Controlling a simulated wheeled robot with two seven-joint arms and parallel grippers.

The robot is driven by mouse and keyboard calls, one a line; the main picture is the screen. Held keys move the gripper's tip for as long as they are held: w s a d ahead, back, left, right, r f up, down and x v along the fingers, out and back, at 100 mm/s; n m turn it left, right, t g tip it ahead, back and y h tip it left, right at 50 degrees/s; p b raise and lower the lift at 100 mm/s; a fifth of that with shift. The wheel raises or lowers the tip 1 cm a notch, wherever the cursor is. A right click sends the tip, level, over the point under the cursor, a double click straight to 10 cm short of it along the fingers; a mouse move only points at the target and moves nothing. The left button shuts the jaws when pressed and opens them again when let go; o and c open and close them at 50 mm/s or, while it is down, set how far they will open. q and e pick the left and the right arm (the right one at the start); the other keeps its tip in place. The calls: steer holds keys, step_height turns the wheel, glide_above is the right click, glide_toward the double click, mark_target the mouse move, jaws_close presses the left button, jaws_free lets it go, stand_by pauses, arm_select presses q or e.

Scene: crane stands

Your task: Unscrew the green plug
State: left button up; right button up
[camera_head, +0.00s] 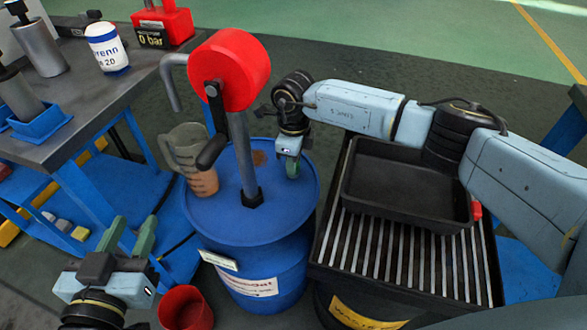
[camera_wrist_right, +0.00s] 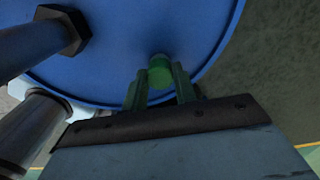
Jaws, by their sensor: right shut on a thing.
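The green plug (camera_wrist_right: 160,72) sits at the top of the blue barrel (camera_head: 222,222) near its rim. In the right wrist view it lies between the green fingers of my right gripper (camera_wrist_right: 158,88), which is shut on it. In the head view my right gripper (camera_head: 291,167) points down onto the right side of the barrel lid and hides most of the plug. My left gripper (camera_head: 128,238) is at the lower left, left of the barrel, with its green fingers apart and nothing between them.
A red hand pump (camera_head: 230,68) with a crank stands on the barrel. A measuring jug (camera_head: 190,158) stands at the lid's left. A black tray (camera_head: 400,190) rests on a grate at right. A red bucket (camera_head: 186,308) is below. A workbench (camera_head: 90,88) is at left.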

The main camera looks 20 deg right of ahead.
steer(key=shift+w+n+b, duration=0.1)
steer(key=shift+n+b, duration=0.25)
steer(key=shift+n, duration=0.85)
steer(key=shift+r+n, duration=0.15)
steer(key=shift+n, duration=0.25)
steer(key=n+b, duration=0.1)
steer(key=n, duration=0.2)
steer(key=shift+n+b, duration=0.45)
steer(key=shift+n, duration=0.65)
